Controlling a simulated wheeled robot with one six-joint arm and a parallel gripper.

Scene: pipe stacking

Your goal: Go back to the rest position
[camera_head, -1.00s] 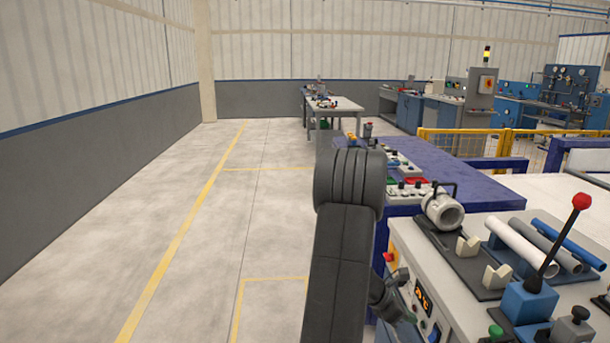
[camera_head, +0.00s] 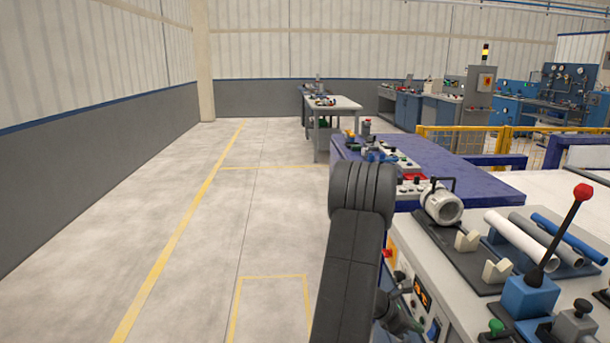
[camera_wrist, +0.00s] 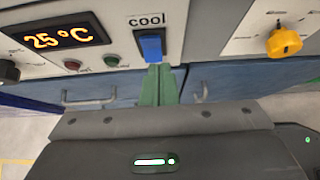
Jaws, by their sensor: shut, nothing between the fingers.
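My gripper (camera_wrist: 158,72) shows in the wrist view with its green fingers together and empty. Its tips lie just below the blue switch (camera_wrist: 151,46) marked "cool" on the machine's front panel. Whether they touch it I cannot tell. In the head view my dark arm rises at the bottom centre, bent at a thick rounded joint. The wrist part hangs low beside the panel front, and the fingers are mostly hidden there.
The orange display (camera_wrist: 60,38) reads 25 °C, with a yellow knob (camera_wrist: 284,42) at right. On the machine top (camera_head: 455,275) lie a white pipe (camera_head: 520,240), a grey pipe, a blue pipe (camera_head: 568,238) and a red-knobbed lever (camera_head: 583,192). The floor (camera_head: 150,230) at left is clear.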

